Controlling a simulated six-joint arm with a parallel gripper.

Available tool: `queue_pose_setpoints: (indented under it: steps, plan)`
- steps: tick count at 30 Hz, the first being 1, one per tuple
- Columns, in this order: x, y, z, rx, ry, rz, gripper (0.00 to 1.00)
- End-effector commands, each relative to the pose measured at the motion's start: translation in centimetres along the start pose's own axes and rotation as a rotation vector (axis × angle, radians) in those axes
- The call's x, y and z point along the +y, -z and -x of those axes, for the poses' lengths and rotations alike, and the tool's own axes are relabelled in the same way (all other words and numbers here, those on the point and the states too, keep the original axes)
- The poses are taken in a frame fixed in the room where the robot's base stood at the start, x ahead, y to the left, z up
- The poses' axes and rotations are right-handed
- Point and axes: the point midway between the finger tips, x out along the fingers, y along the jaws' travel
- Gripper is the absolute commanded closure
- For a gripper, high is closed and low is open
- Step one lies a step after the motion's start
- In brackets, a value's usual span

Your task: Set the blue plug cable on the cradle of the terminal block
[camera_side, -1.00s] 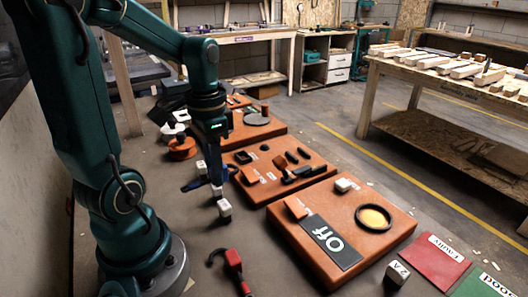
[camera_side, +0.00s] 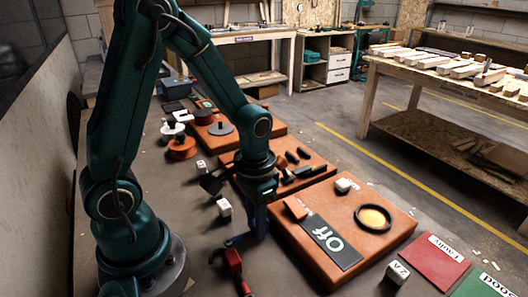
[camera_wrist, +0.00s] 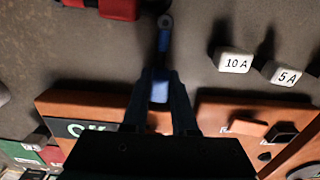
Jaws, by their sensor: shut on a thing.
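The blue plug cable (camera_side: 240,240) is held between the fingers of my gripper (camera_side: 258,222). In the wrist view, the blue plug (camera_wrist: 160,88) sits between my fingertips (camera_wrist: 160,100), and its thin end points away toward the top. In the side view my gripper points down beside the left edge of the nearest orange board (camera_side: 300,262). I cannot tell which part is the terminal block; a small orange block (camera_side: 296,208) stands on this board's left corner, and another small orange block (camera_wrist: 248,127) shows in the wrist view. The cradle is not clearly visible.
A red clamp-like piece (camera_side: 232,262) lies close in front of my gripper. White labelled cubes (camera_side: 224,207) stand to its left. An "Off" plate (camera_side: 330,243) and a black ring (camera_side: 373,218) are on the near board. A middle board (camera_side: 318,158) carries black parts.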

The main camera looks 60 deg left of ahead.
Motion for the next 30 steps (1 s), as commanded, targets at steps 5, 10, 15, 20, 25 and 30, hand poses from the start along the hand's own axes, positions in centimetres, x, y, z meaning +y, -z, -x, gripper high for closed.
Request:
queue_pose_setpoints:
  steps: [5,10,15,20,25,30]
  plan:
    - [-0.02,-0.03,-0.49,0.0,0.0,0.0,1.0]
    - [-0.02,-0.02,-0.49,0.0,0.0,0.0,1.0]
    - [-0.03,0.01,-0.74,0.002,0.0,0.0,0.55]
    - [-0.03,0.01,-0.73,0.001,0.0,0.0,0.44]
    - [-0.03,0.01,-0.71,0.001,0.0,-0.001,0.44]
    - [-0.04,0.13,0.13,0.006,0.001,-0.001,0.44]
